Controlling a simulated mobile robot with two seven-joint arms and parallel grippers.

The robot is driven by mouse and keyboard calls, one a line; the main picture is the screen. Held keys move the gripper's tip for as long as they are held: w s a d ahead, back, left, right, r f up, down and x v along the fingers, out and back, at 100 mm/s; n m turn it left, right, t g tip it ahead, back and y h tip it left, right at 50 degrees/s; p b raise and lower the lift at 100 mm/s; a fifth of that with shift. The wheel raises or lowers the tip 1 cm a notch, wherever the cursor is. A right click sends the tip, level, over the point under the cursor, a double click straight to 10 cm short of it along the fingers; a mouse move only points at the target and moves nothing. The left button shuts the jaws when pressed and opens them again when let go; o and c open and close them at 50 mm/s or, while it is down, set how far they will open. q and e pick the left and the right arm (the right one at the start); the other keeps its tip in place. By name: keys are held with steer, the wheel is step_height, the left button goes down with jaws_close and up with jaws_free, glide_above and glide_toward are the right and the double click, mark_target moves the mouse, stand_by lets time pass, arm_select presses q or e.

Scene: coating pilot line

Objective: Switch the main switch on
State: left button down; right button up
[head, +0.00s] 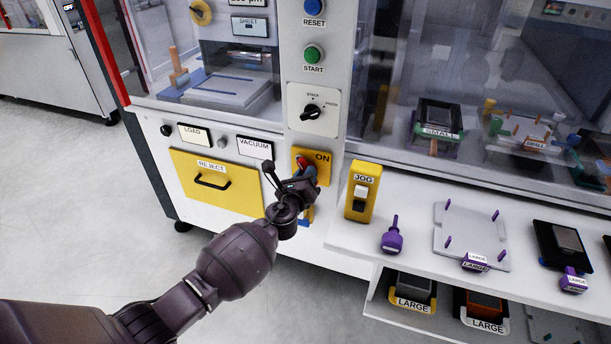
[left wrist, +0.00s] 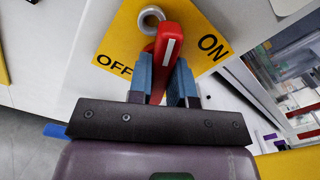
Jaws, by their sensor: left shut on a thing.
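The main switch has a yellow plate (head: 324,166) marked ON on the white machine front. The left wrist view shows the same plate (left wrist: 122,38) with OFF at its left and ON at its right. A red handle (left wrist: 170,45) with a white line sticks out beside a grey ring, between the two words; its exact setting is hard to tell. In the head view the red handle (head: 301,162) is partly hidden by my left gripper (head: 303,182). My left gripper (left wrist: 162,80) is shut on the handle, a blue finger on each side. My right gripper is out of view.
A yellow JOG box (head: 362,192) stands close right of the switch on a white shelf (head: 345,238) holding purple tools and LARGE parts. A yellow REJECT drawer (head: 225,190) is at the left. Above are a black selector knob (head: 312,110) and START button (head: 313,54).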

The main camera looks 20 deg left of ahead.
arm_select(q)
steer(key=m+p, duration=0.1)
steer(key=m, duration=0.4)
steer(key=shift+r+p, duration=0.15)
steer(key=shift+p, duration=0.2)
steer(key=c, duration=1)
jaws_free()
steer(key=shift+f, duration=0.2)
steer(key=shift+o, duration=0.2)
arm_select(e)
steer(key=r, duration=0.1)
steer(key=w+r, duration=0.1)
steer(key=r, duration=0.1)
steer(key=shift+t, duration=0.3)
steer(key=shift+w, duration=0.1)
arm_select(q)
steer(key=s+p, duration=0.1)
steer(key=s, duration=0.5)
steer(key=shift+p, duration=0.4)
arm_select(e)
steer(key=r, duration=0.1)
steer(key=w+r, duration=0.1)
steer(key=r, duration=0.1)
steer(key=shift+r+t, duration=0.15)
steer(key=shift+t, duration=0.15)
arm_select(q)
steer(key=shift+a, duration=0.1)
